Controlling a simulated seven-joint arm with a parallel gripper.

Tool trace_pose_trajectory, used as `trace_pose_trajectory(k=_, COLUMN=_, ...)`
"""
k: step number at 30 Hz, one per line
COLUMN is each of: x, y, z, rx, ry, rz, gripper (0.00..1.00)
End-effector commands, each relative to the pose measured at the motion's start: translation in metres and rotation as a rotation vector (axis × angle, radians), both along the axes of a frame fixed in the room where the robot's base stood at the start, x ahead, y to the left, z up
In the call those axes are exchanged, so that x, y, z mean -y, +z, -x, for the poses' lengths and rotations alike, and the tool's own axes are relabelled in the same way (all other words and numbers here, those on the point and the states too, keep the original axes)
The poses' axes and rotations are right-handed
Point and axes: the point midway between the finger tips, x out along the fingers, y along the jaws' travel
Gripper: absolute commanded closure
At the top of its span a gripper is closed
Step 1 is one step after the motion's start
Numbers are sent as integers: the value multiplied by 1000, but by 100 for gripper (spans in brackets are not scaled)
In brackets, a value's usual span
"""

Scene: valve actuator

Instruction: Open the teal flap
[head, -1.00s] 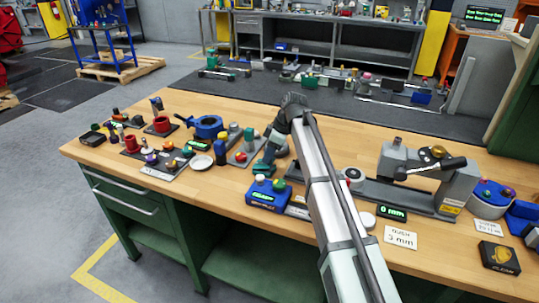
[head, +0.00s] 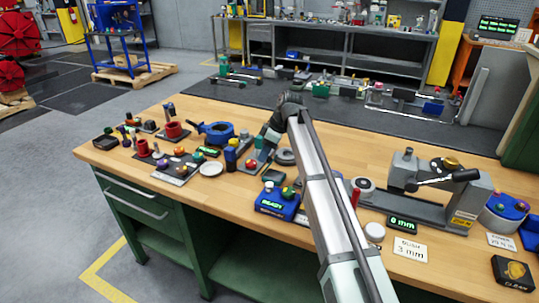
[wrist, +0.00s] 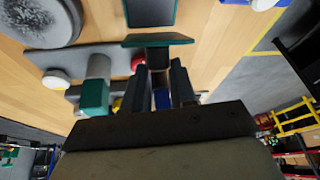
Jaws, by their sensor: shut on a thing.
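In the wrist view, my gripper (wrist: 160,88) has both fingers close together around a dark grey stub. A narrow teal plate (wrist: 157,40), which looks like the teal flap seen nearly edge-on, is at the far end of that stub, just beyond the fingertips. In the head view, my gripper (head: 261,150) is low over the grey fixture beside the red button (head: 250,163). The flap's hinge and the contact between fingers and stub are partly hidden. I cannot tell the flap's angle.
A dark teal-rimmed panel (wrist: 150,12) lies beyond the flap. A green-capped grey post (wrist: 95,95) and a round grey disc (wrist: 40,20) are to the left. The blue box with the READY display (head: 278,202) is near the front edge.

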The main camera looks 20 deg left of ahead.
Motion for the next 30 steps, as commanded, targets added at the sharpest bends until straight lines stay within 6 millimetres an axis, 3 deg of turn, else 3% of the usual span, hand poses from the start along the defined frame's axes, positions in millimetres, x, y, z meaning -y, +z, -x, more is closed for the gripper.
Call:
trace_pose_trajectory(k=16, x=-8, y=-2, z=-4, rx=8, ry=-3, rz=-5, gripper=100)
trace_pose_trajectory(k=17, x=-8, y=-2, z=-4, rx=8, ry=-3, rz=-5, gripper=74)
trace_pose_trajectory(k=18, x=-8, y=-2, z=-4, rx=8, ry=-4, rz=-5, gripper=70)
trace_pose_trajectory(k=24, x=-6, y=-1, z=-3, rx=7, ry=-3, rz=-2, gripper=51)
trace_pose_trajectory(k=30, x=-6, y=-1, z=-2, rx=6, ry=-3, rz=-2, gripper=50)
